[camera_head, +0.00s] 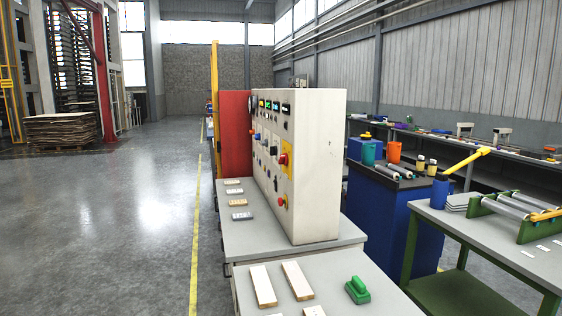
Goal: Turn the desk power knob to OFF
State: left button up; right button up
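A white control cabinet (318,170) stands on a grey desk (300,262), its panel side facing left and seen at a steep angle. The panel carries small displays (274,106), a red button on yellow (284,159), another red button (282,201) and several small coloured knobs or buttons. A green block-like piece with a raised top (357,290) sits on the nearer desk top. I cannot tell which of these is the desk power knob or how it is set; labels are too small to read. Neither of my grippers is in view.
Two pale wooden strips (263,286) lie on the near desk top. Small flat plates (239,202) lie along the cabinet's left. A green-framed table with rollers (518,207) and a blue cabinet (383,212) stand right. The floor (120,235) left of the yellow line is clear.

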aim_at(283, 159)
jog(key=i+j+z, duration=0.1)
jog(key=z, duration=0.25)
jog(key=i+j+z, duration=0.1)
jog(key=z, duration=0.3)
jog(key=i+j+z, duration=0.1)
jog(key=j, duration=0.3)
jog(key=i+j+z, duration=0.1)
jog(key=j, duration=0.3)
jog(key=i+j+z, duration=0.1)
jog(key=j, duration=0.3)
jog(key=i+j+z, duration=0.1)
jog(key=i+j, duration=0.15)
jog(key=j, duration=0.2)
jog(key=i+j+z, duration=0.15)
jog(key=j, duration=0.25)
jog(key=k, duration=0.05)
